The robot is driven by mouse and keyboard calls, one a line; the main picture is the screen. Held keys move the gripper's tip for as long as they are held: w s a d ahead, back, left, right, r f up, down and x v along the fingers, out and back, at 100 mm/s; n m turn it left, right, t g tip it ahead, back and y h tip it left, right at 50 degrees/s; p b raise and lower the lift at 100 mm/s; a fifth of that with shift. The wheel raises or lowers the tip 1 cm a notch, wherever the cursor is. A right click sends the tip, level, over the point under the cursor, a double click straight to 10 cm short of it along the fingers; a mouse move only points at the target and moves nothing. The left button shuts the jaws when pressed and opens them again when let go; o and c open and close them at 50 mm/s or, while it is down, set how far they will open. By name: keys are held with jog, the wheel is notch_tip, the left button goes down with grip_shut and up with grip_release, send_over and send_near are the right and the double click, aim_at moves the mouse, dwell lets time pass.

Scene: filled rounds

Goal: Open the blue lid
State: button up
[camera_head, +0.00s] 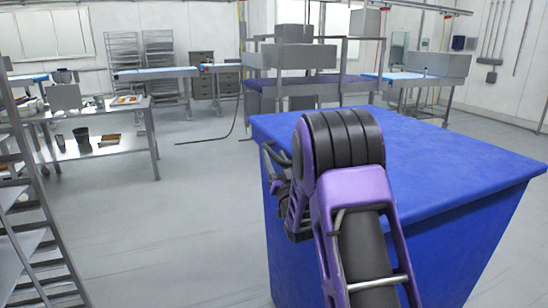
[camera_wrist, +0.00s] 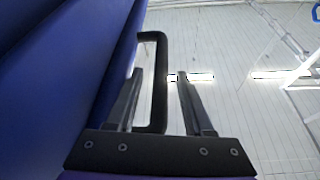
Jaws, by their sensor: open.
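The blue lid (camera_head: 440,150) lies flat and closed on top of a large blue bin (camera_head: 450,250) at the right of the head view. In the wrist view, blue surfaces of the bin and lid (camera_wrist: 60,80) fill the left side. A black bar handle (camera_wrist: 163,60) stands out from the blue surface there. My gripper (camera_wrist: 160,74) is open, with one finger on each side of the handle. The handle appears between the fingers, and I see no clear grip on it. In the head view my purple and black arm hides part of the bin, and the fingers are hard to make out.
A metal shelf rack (camera_head: 35,230) stands at the left edge. A steel table (camera_head: 100,110) with pots and trays is behind it. Steel benches (camera_head: 310,85) stand behind the bin. The grey floor (camera_head: 180,230) left of the bin is clear.

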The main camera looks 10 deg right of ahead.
jog(key=shift+w+r, duration=0.15)
jog(key=shift+w, duration=0.2)
grip_shut()
dwell(1.2)
